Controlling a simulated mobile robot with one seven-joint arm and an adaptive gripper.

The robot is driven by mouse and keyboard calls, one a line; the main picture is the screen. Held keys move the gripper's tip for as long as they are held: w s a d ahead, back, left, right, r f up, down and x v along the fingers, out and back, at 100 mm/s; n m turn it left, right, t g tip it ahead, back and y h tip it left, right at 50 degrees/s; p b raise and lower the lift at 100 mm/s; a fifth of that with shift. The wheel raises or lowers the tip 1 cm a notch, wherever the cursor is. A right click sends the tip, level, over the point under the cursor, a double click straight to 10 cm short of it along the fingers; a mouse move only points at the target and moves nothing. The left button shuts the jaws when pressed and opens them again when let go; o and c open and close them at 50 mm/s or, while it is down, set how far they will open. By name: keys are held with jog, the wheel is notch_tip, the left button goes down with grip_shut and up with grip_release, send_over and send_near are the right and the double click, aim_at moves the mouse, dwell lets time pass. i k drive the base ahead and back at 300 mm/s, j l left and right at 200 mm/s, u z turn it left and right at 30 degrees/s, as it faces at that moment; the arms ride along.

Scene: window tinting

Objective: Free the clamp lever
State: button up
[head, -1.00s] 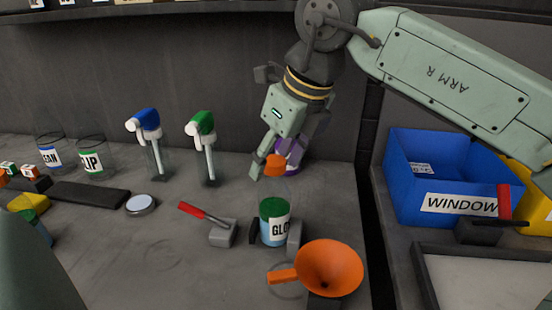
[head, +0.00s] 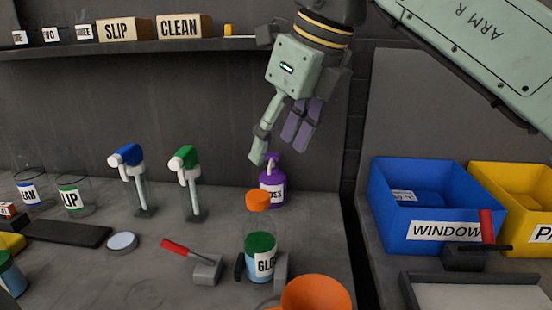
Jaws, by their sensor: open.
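A red-handled lever (head: 177,246) on a grey block (head: 208,269) lies at the front of the bench, its handle slanting up to the left. A second red lever (head: 487,228) stands upright on a dark block at the right. My gripper (head: 280,145) is open and empty, fingers pointing down, in front of the back wall and above a purple bottle (head: 272,190). It appears clear of both levers.
An orange funnel (head: 316,294) is at the front edge. Blue (head: 118,158) and green (head: 184,160) spray heads stand on posts. A blue "WINDOW" bin (head: 430,225) and a yellow bin (head: 520,205) are at the right. Bench around the red-handled lever is partly clear.

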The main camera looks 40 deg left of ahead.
aim_at(167, 244)
jog(key=k, duration=1)
